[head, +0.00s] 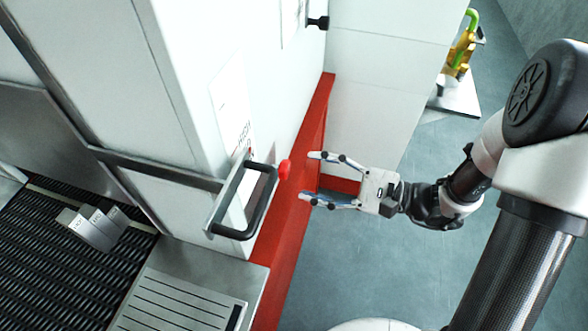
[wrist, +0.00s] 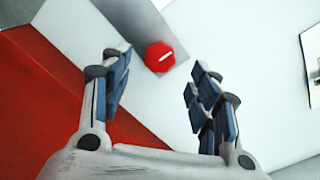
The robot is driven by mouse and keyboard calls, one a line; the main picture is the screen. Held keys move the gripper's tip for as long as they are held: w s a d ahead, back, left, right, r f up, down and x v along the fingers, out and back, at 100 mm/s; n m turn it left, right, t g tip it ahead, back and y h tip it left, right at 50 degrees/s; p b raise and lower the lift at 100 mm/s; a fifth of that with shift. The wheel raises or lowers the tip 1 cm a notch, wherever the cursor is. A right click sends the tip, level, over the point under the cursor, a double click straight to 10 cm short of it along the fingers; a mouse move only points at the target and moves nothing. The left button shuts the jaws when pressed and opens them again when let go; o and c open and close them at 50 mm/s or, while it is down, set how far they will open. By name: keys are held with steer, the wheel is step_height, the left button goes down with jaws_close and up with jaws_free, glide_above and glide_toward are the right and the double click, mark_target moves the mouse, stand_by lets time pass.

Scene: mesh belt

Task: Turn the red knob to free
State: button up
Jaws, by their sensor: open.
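The red knob (head: 285,169) sticks out from the side of the white cabinet, close behind the black handle. In the wrist view the knob (wrist: 159,56) is a red faceted disc with a white line across it, on a grey plate (wrist: 150,30). My gripper (head: 312,176) is open and empty, its fingers pointing at the knob from the right, a short gap away. In the wrist view the knob shows beyond and between the two fingers (wrist: 158,80).
A black bar handle (head: 262,212) on a metal bracket juts out just left of the knob. A red base strip (head: 283,240) runs along the cabinet. A dark mesh belt (head: 60,265) with grey blocks (head: 92,228) lies at the left. Open floor (head: 350,265) is at the right.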

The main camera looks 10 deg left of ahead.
steer(key=d, duration=0.5)
steer(key=shift+s+d, duration=0.1)
steer(key=shift+s, duration=0.15)
